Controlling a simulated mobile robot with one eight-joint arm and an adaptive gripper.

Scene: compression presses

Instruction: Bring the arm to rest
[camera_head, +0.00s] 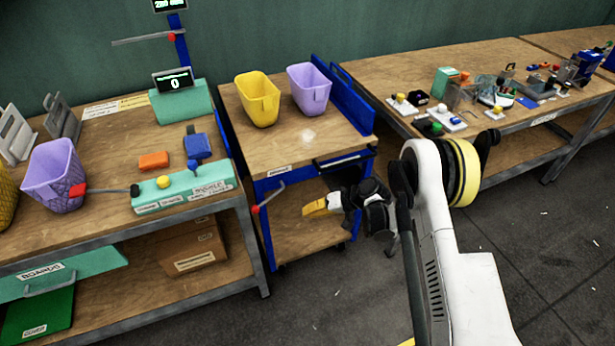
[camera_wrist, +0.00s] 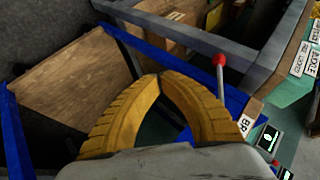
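My gripper (camera_head: 318,207) is in front of the blue cart (camera_head: 262,190), beside its lower opening, at the end of my white arm. Its yellow fingers point left. In the wrist view the two yellow fingertips (camera_wrist: 160,78) meet with nothing visible between them, so the gripper looks shut and empty. The arm hangs forward over the floor, apart from the tabletops. I cannot tell how close the fingers are to the cart's frame.
The cart carries a yellow bin (camera_head: 257,99) and a purple bin (camera_head: 309,90). A red-knobbed lever (camera_head: 268,198) juts from its front near my gripper. The left bench holds a teal press control box (camera_head: 180,188). The right table (camera_head: 400,70) holds small parts. Floor (camera_head: 350,290) is open in front.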

